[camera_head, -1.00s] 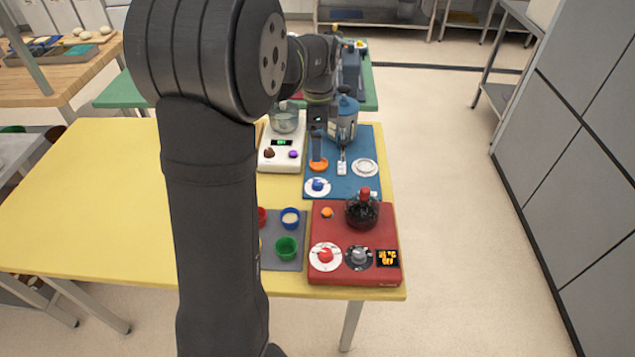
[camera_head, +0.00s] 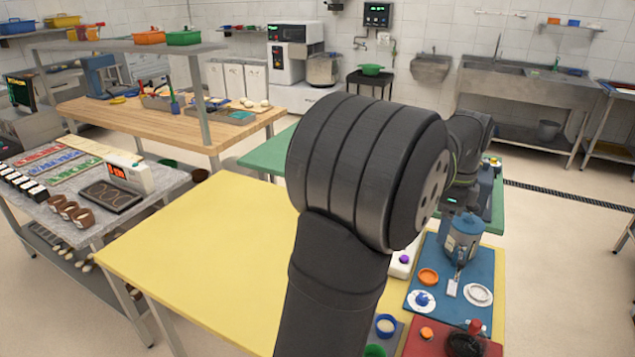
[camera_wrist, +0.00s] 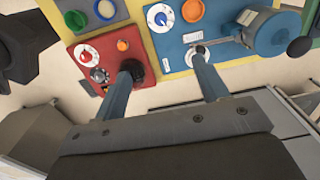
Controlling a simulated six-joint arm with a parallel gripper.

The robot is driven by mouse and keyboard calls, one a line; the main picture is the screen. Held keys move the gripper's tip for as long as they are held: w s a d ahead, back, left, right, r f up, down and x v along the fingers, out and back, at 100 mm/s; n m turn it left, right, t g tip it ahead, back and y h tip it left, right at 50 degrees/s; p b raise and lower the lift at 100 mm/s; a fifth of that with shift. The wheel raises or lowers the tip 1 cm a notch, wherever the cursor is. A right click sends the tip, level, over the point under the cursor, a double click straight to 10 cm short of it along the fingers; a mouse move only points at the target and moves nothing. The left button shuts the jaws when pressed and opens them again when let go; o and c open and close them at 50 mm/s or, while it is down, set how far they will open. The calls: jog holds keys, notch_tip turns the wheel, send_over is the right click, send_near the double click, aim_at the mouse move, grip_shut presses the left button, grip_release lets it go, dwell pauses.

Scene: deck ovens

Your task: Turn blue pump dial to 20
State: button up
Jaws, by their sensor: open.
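The blue knob on a white dial (camera_head: 422,299) sits on the blue panel (camera_head: 447,267) at lower right in the head view. It also shows in the wrist view as a blue knob (camera_wrist: 160,17) near the top middle. Its scale is too small to read. My gripper (camera_wrist: 163,62) is open and empty in the wrist view, its two fingers apart. The blue knob lies above the gap between the fingertips, not between them. The right fingertip overlaps a white dial (camera_wrist: 190,54).
The yellow table (camera_head: 200,255) is bare on the left.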

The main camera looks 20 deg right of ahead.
jog(key=shift+c, duration=1.2)
jog(key=m, duration=0.6)
send_near(423, 296)
notch_tip(423, 296, down, 9)
jog(key=shift+r, duration=0.15)
jog(key=c, duration=1)
